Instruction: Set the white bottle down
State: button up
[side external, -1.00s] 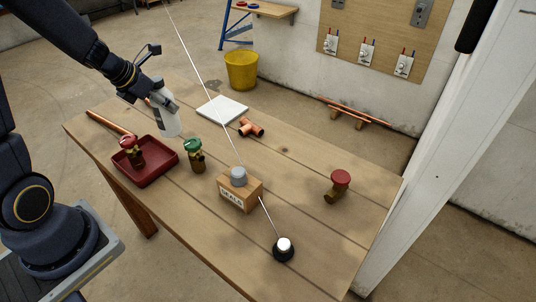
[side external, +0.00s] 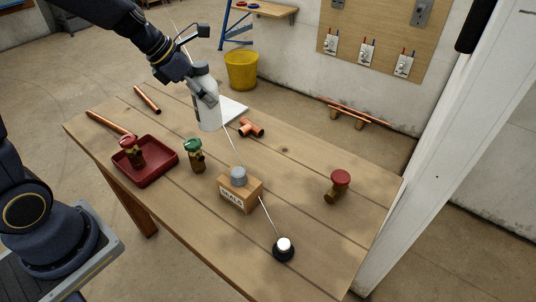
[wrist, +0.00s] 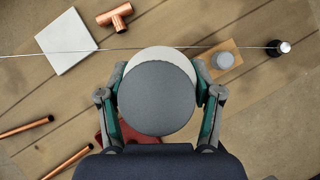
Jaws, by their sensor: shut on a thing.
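The white bottle (side external: 209,112) with a dark grey cap is upright in my gripper (side external: 206,86), over the back-left part of the wooden table. My gripper is shut on it, with one finger on each side. In the wrist view the bottle's round dark cap (wrist: 157,98) fills the middle, between the two fingers of my gripper (wrist: 160,92). I cannot tell whether the bottle's base touches the table. The bottle partly hides the white square tile (side external: 234,109) behind it.
A thin taut line runs past the bottle to a black-and-white knob (side external: 283,249). A copper tee (side external: 251,127), a green-capped valve (side external: 194,156), a red tray (side external: 172,167) with a red-capped valve, and a box labelled SEALS (side external: 240,194) stand around. The right of the table holds another red-capped valve (side external: 338,187).

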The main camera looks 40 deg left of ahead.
jog(key=w+d+f+m+g+h, duration=0.25)
jog(key=d+m, duration=0.25)
jog(key=d, duration=1.1)
jog(key=w+d+f, duration=0.3)
jog(key=w+f, duration=0.9)
jog(key=w, duration=0.1)
jog(key=shift+w+f+t, duration=0.15)
jog(key=shift+f+t, duration=0.2)
jog(key=shift+f+y, duration=0.1)
jog(key=shift+y, duration=0.15)
jog(key=o, duration=1.6)
jog(key=shift+a+f, duration=0.1)
jog(key=shift+f, duration=0.05)
jog(key=shift+o, duration=0.2)
